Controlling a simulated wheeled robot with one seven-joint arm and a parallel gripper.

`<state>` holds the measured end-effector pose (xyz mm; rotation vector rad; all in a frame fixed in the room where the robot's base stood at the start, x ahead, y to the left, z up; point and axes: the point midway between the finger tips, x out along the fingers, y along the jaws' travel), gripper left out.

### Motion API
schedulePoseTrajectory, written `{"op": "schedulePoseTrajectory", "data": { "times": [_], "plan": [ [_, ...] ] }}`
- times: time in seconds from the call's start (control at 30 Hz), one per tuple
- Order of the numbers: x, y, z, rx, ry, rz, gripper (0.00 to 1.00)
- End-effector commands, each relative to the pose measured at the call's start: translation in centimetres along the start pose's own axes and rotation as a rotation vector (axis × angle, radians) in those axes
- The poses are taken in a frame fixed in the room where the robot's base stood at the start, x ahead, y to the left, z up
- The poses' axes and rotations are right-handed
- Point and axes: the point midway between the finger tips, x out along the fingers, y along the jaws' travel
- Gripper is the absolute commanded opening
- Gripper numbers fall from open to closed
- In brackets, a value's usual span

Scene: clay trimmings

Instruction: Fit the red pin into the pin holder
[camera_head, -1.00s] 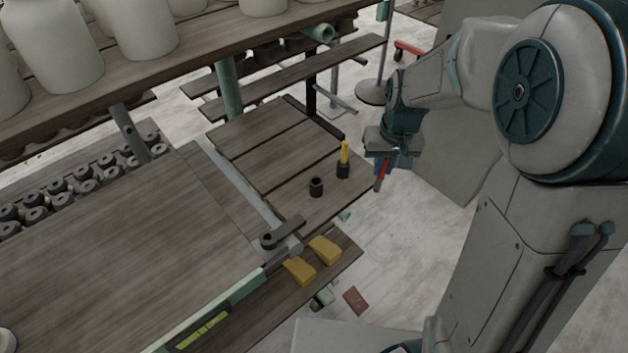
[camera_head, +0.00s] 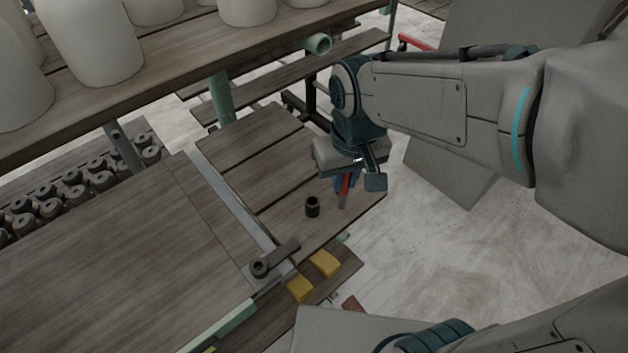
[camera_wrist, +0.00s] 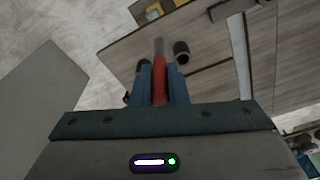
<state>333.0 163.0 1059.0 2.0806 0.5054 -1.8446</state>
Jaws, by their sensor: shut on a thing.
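The red pin (camera_head: 345,187) is held in my gripper (camera_head: 345,180), which is shut on it. In the wrist view the red pin (camera_wrist: 160,88) sits between the blue fingers (camera_wrist: 160,92), its grey end pointing away from the gripper. An empty black pin holder (camera_head: 312,207) stands upright on the wooden table, left of the gripper. It also shows in the wrist view (camera_wrist: 181,52), just right of the pin's grey end, seemingly apart from it. A second dark holder is largely hidden behind the gripper; its yellow pin cannot be made out.
Two yellow blocks (camera_head: 324,263) lie near the table's front edge. A dark clamp-like piece (camera_head: 272,258) lies left of them. A shelf (camera_head: 190,62) with large pale jars overhangs the back left.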

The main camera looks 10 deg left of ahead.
Motion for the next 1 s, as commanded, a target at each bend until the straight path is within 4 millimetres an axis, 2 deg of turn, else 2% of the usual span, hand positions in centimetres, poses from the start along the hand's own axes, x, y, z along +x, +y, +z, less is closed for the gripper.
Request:
{"op": "schedulePoseTrajectory", "data": {
  "times": [0.2,0.43,0.67,0.9,1.0],
  "plan": [
    [2.6,-2.1,-2.9,0.0,-0.005,-0.001,0.0],
    [4.6,-3.6,-5.0,0.003,-0.002,0.0,0.0],
    [5.3,-3.9,-5.5,0.006,0.0,0.0,0.0],
    [8.4,-3.9,-5.1,0.005,-0.004,0.0,0.0],
    [9.0,-3.9,-5.0,0.005,0.0,0.0,0.0]
  ]
}}
